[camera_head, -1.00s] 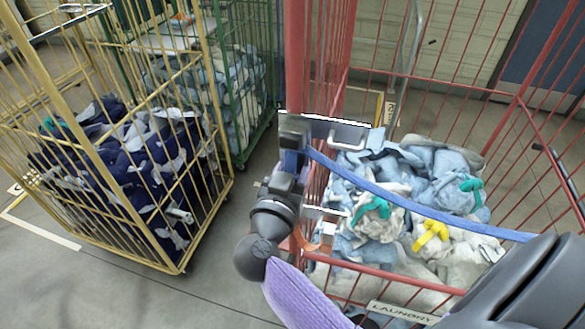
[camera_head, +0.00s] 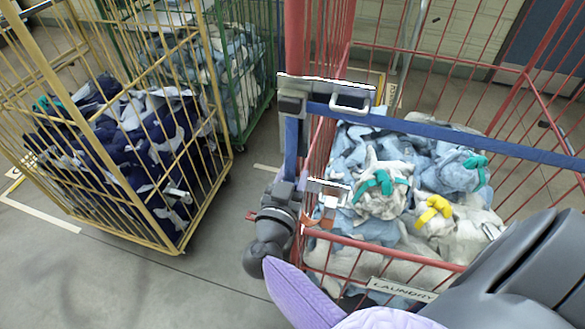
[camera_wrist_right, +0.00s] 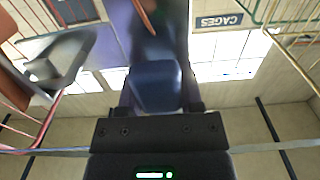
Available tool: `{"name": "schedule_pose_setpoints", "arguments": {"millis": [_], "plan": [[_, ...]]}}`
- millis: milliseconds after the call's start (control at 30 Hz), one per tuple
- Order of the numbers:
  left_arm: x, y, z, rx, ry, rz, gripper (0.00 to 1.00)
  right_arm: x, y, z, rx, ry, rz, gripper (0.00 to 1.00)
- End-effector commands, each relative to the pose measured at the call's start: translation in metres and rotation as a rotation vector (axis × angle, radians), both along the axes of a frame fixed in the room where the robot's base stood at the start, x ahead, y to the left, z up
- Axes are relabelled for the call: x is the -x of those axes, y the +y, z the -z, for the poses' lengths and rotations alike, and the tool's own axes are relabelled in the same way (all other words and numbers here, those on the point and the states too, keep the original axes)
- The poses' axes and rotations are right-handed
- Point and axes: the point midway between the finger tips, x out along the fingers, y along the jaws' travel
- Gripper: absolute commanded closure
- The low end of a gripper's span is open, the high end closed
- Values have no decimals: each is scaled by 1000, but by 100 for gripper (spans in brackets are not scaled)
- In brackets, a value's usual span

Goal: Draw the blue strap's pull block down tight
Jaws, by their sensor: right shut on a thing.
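The blue strap (camera_head: 450,135) runs straight and taut across the upper front of the red laundry cage (camera_head: 400,257). It passes through a metal buckle (camera_head: 293,92) on a plate at the cage's left front post. Its tail (camera_head: 291,143) hangs straight down from the buckle to my right gripper (camera_head: 284,190). My right gripper is shut on the dark blue pull block (camera_wrist_right: 157,90), seen in the right wrist view. In the head view the fingers hide most of the block. My left gripper is not in view.
A lower metal bracket (camera_head: 328,187) juts from the cage post close right of my right gripper. Blue and white laundry (camera_head: 385,190) fills the red cage. A yellow cage (camera_head: 215,110) and a green cage (camera_head: 262,60) stand left. Clear floor (camera_head: 190,285) lies between.

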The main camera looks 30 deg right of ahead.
Motion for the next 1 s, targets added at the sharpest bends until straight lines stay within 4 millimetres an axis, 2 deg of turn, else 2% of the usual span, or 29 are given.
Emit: {"name": "schedule_pose_setpoints", "arguments": {"millis": [33,233,267,400,733,867,1000], "plan": [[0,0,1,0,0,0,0,2,1,6,-9,11,-1,100],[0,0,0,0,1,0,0,2,1,7,-10,16,-1,100],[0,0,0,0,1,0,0,2,1,7,-11,16,-1,49],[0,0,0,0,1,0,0,2,1,6,-10,13,-1,19],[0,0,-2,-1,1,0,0,1,0,-1,-7,7,0,18],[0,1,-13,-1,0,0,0,1,0,-25,-5,3,1,18],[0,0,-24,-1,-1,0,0,1,0,-58,-5,0,1,18]]}}
